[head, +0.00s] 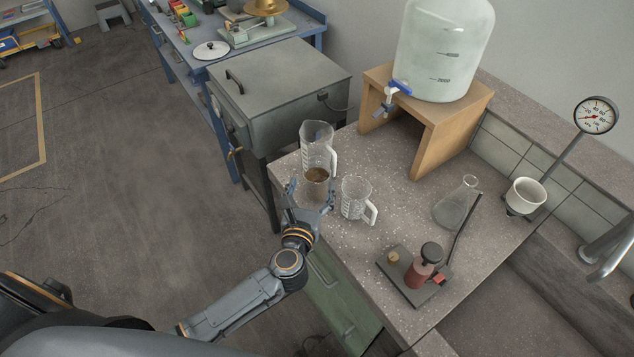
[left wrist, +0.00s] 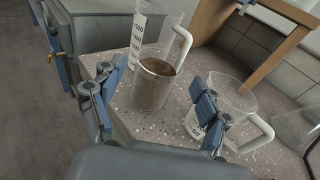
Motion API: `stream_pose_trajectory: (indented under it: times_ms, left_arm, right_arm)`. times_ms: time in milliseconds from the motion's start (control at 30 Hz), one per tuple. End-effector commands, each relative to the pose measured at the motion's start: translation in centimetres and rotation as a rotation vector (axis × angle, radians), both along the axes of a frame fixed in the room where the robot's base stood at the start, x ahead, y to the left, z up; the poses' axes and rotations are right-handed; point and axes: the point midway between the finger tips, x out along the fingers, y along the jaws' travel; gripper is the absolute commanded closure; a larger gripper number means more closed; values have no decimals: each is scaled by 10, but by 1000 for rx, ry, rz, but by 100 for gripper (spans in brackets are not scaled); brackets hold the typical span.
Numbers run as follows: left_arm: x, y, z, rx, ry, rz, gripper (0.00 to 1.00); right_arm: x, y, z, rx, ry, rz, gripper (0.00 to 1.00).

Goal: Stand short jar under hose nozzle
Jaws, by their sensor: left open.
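A short clear jar (head: 316,183) with brown contents stands upright near the bench's front left corner. It also shows in the left wrist view (left wrist: 153,88). My left gripper (head: 311,195) is open, with its fingers on either side of the jar's near side; I cannot tell if they touch it. The fingers also show in the left wrist view (left wrist: 156,92). A white and blue tap (head: 393,91) sticks out from the big water bottle (head: 445,45) on a wooden stand (head: 440,135). No hose nozzle can be clearly made out. My right gripper is not in view.
A tall measuring jug (head: 318,147) stands just behind the jar, and a smaller jug (head: 354,199) close to its right. A flask (head: 458,202), a burner-like stand (head: 415,275) and a white cup (head: 525,195) are farther right. The bench under the wooden stand looks clear.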

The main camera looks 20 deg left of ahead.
Motion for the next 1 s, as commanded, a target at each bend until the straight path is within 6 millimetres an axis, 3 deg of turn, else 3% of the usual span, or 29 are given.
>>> stream_pose_trajectory:
  times_ms: [267, 600, 933, 1000]
  left_arm:
    - [21, 2, -4, 2, 0, 0, 24]
    - [60, 5, -15, 3, -1, -1, 24]
    - [65, 6, -18, 2, 1, -2, 24]
    - [65, 6, -18, 2, 0, -1, 38]
  right_arm:
    - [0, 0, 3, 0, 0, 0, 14]
    - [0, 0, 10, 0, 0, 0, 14]
    - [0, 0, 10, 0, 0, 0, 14]
    - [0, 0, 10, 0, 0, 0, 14]
